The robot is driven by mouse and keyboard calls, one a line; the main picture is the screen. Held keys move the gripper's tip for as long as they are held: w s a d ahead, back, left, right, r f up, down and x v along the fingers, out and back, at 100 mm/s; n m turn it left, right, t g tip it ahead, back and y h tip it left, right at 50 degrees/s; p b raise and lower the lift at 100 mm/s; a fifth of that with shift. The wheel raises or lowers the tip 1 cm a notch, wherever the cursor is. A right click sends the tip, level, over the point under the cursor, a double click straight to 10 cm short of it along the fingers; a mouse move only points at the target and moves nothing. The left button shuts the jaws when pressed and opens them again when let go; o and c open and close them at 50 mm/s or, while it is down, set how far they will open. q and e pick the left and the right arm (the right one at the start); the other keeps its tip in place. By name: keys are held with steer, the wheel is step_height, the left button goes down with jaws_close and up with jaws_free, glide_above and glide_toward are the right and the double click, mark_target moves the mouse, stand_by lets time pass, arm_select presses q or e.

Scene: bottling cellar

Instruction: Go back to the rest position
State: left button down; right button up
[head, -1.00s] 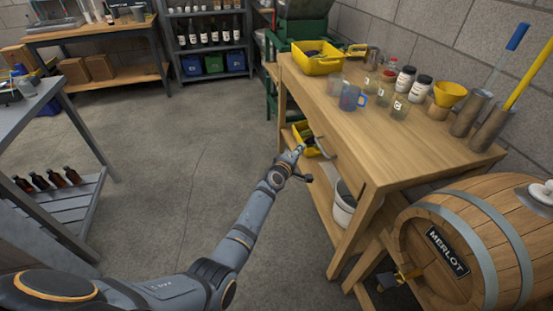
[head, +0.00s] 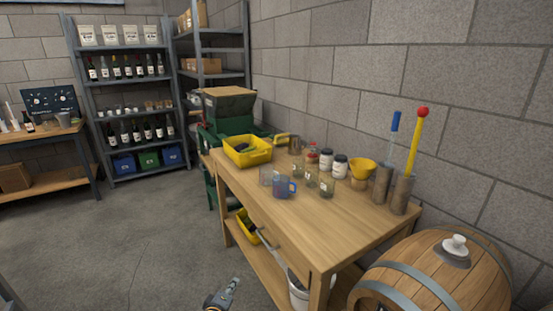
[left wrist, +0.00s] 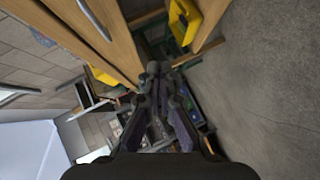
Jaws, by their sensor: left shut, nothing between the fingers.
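My left gripper (head: 232,283) shows at the bottom of the head view, left of the wooden workbench (head: 300,225) and low over the floor. Only a short piece of the arm shows behind it. In the left wrist view the fingers of the left gripper (left wrist: 157,72) are closed together with nothing between them. The bench front with its long handle (left wrist: 82,18) shows beside the fingers, apart from them. My right gripper is in neither view.
A yellow bin (head: 247,240) and a white bucket (head: 299,292) stand on the bench's lower shelf. A barrel (head: 470,285) is at right. Floor (head: 130,245) at left is clear.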

arm_select(q)
steer(key=s+a+f+m+g+y+p, duration=0.1)
steer(key=s+a+f+m+g+p, duration=0.2)
steer(key=s+f, duration=0.75)
steer(key=s+a+f+m+g+p, duration=0.2)
steer(key=s+f+m+g, duration=0.15)
steer(key=s+f, duration=0.75)
steer(key=s+a+f+m+g+p, duration=0.1)
steer(key=s+a+f+m+g, duration=0.1)
steer(key=s, duration=0.8)
steer(key=s+a+f+m+g+y+p, duration=0.1)
steer(key=s+a+f+m+g, duration=0.1)
steer(key=s, duration=0.8)
steer(key=s+a+f+m+g+y+p, duration=0.1)
steer(key=s+a+f+m+g, duration=0.1)
steer(key=s, duration=0.9)
steer(key=shift+f, duration=0.2)
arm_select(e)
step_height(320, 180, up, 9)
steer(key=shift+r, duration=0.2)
